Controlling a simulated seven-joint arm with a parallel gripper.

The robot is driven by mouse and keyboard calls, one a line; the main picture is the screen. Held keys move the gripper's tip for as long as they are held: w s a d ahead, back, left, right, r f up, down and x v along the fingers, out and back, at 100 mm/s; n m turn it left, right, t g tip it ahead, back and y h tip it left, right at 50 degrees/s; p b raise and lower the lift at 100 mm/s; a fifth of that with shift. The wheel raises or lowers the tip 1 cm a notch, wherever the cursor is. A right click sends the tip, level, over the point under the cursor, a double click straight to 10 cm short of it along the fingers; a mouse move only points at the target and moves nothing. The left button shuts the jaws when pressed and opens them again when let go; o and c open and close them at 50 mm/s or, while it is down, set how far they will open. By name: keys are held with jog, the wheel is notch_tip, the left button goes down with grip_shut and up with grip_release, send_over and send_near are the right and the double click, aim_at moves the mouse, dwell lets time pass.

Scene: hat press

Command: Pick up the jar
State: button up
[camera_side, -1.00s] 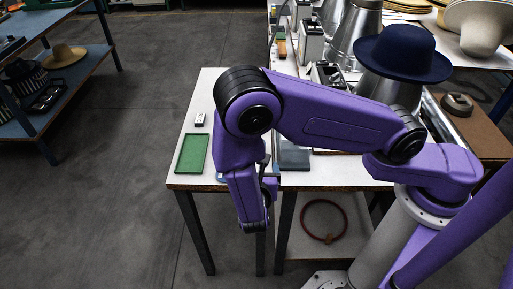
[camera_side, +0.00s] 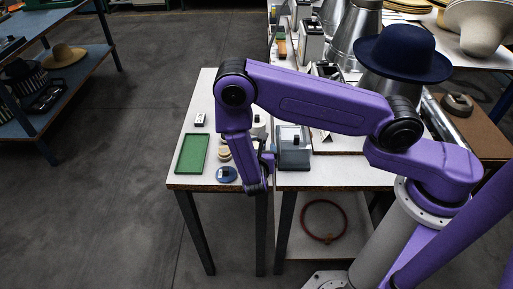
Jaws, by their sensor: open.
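My gripper (camera_side: 264,172) hangs at the end of my purple arm, at the front edge of the white table (camera_side: 188,178). It is open, with nothing seen in it; its fingertips are small and hard to make out. A pale, rounded object (camera_side: 259,126) with a dark top, perhaps the jar, stands behind my arm and is partly hidden by it. I cannot tell for sure which object is the jar. A blue round dish or lid (camera_side: 227,174) lies just left of my gripper. Small beige discs (camera_side: 224,153) lie behind it, partly covered by my forearm.
A green tray (camera_side: 192,153) lies at the table's left, with a small white box (camera_side: 200,119) behind it. A grey box with a clear upper part (camera_side: 293,150) stands just right of my gripper. A dark blue hat (camera_side: 403,53) rests on a metal form further right.

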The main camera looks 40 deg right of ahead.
aim_at(256, 146)
jog(key=x, duration=0.4)
jog(key=shift+w+d+f, duration=0.1)
jog(key=shift+f, duration=0.1)
jog(key=c, duration=1.2)
jog(key=shift+c, duration=0.2)
jog(key=shift+r, duration=0.2)
